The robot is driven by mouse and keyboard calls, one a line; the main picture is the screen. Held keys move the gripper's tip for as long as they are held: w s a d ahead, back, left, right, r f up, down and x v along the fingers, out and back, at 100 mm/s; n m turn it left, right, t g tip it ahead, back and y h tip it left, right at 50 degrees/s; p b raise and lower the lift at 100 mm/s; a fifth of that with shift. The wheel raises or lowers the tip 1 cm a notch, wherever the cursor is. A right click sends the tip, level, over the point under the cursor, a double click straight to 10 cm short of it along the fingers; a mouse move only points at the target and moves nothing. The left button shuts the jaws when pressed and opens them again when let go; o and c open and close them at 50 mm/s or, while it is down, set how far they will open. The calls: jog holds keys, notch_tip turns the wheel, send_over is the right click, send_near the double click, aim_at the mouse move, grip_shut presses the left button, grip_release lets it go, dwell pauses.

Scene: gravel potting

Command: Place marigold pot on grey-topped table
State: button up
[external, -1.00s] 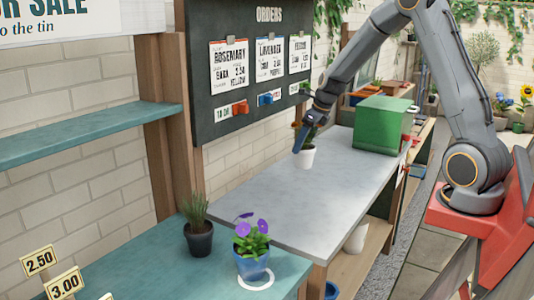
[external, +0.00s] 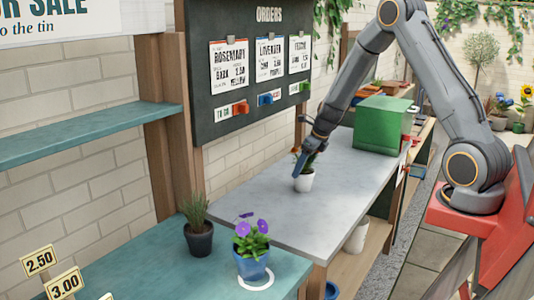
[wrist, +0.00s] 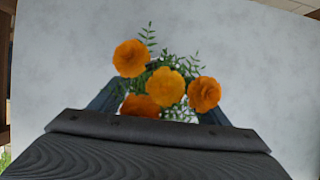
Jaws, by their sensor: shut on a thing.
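The marigold pot (external: 304,182) is a small white pot with orange flowers. It is upright at the grey-topped table (external: 262,205), over its middle; whether its base touches the top I cannot tell. My gripper (external: 304,165) is shut on it from above. In the wrist view the orange marigold blooms (wrist: 165,87) and green leaves show between the fingers, with the grey top (wrist: 250,50) behind. The blooms hide most of the pot there.
A green box (external: 382,125) stands at the table's far end. A dark potted plant (external: 199,238) and a purple-flowered blue pot (external: 251,265) stand on the teal counter (external: 150,265) in front. The orders board (external: 255,75) hangs behind. The near grey top is clear.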

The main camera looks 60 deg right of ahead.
jog(key=shift+f, duration=0.1)
jog(key=o, duration=1.9)
jog(key=shift+c, duration=0.2)
